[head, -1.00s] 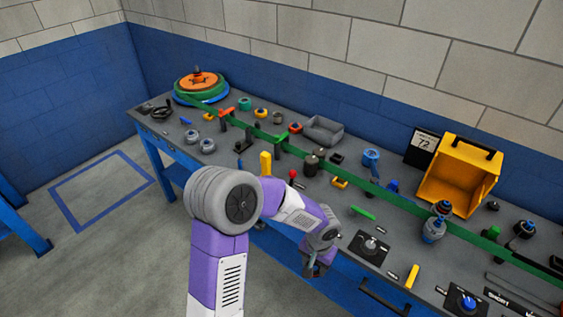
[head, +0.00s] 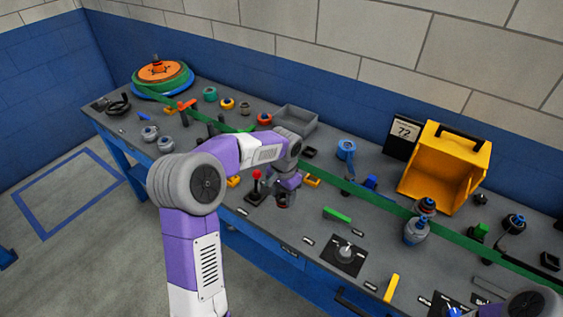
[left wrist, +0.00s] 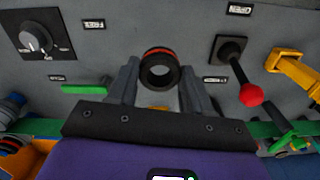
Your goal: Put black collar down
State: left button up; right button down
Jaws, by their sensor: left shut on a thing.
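The black collar (left wrist: 160,74) is a short dark ring with a red-orange band. In the left wrist view it sits between the two grey fingers of my left gripper (left wrist: 160,84), which is shut on it. In the head view my left gripper (head: 286,186) points down near the bench's front part, just right of the red-knobbed lever (head: 256,184). The collar (head: 284,203) shows dark below the fingers. I cannot tell whether it touches the bench top. My right gripper is not in view.
The grey bench (head: 310,222) carries a green strip (head: 380,200), a green bar (head: 337,215), a dial plate (head: 345,255) and a yellow bin (head: 445,165). A grey tray (head: 295,120) stands behind my gripper. Small labels lie near the front edge.

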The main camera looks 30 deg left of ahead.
aim_at(280, 215)
pick_arm(q)
jog(key=shift+w+a+m, duration=0.3)
jog(key=shift+w+a, duration=0.1)
jog(key=shift+a, duration=0.4)
notch_tip(280, 215, down, 9)
jog(key=shift+f+b, duration=0.2)
jog(key=shift+b, duration=1.05)
jog(key=shift+r, duration=0.1)
jog(key=o, duration=0.6)
jog(key=shift+f, duration=0.25)
jog(key=o, duration=0.5)
jog(key=shift+c, duration=0.2)
